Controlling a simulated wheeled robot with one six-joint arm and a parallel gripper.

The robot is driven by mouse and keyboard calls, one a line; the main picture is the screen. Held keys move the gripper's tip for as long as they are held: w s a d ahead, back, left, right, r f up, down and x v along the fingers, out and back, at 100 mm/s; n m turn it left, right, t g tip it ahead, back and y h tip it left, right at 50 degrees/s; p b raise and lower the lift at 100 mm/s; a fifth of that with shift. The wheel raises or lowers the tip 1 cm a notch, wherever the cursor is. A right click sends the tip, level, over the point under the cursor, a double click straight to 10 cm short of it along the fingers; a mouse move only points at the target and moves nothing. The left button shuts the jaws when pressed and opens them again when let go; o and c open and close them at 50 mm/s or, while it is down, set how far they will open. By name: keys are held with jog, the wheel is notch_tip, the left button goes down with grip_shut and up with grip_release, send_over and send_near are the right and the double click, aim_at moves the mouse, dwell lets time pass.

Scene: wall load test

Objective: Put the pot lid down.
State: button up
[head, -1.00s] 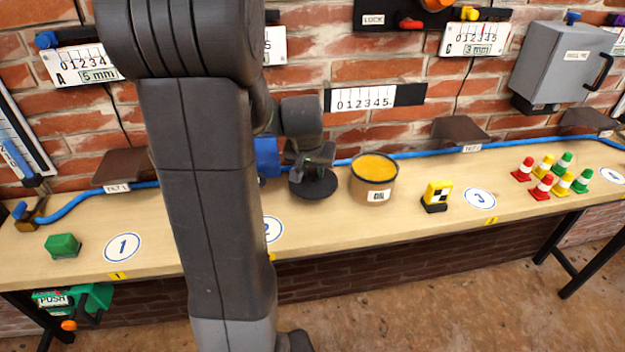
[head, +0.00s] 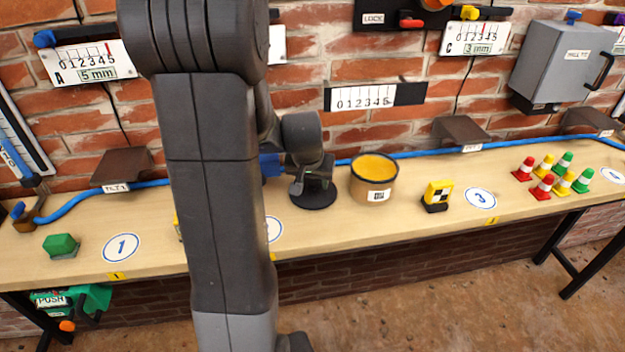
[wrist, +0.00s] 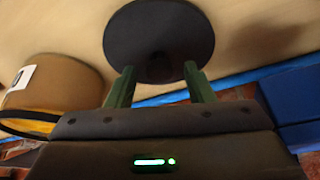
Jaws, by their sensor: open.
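The pot lid is a dark round disc (head: 314,202) that appears to lie flat on the wooden bench, left of the pot (head: 362,187). The pot is tan with yellow-orange at its top and a white label. My gripper (head: 318,178) is just above the lid in the head view and hides part of it. In the wrist view the lid (wrist: 158,28) is beyond the fingertips of my gripper (wrist: 159,80). The green fingers are apart, on either side of a dark knob at the lid's middle. The pot (wrist: 60,88) also shows at the left there.
A yellow-and-black block (head: 437,195) stands right of the pot, with several small cones (head: 553,175) farther right. A blue hose (head: 420,152) runs along the back. A green block (head: 61,245) is at the far left. A blue box (wrist: 290,105) shows in the wrist view.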

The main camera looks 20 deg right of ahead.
jog(key=shift+r, duration=0.15)
jog(key=shift+r, duration=0.25)
jog(key=v, duration=1.1)
jog(key=shift+r+p, duration=0.25)
jog(key=shift+p, duration=0.1)
jog(key=shift+s, duration=0.1)
jog(key=b+x, duration=0.1)
jog(key=x, duration=1.1)
jog(key=shift+f, duration=0.45)
jog(key=shift+r+p, duration=0.35)
jog(key=shift+r, duration=0.95)
jog(key=shift+f, duration=0.1)
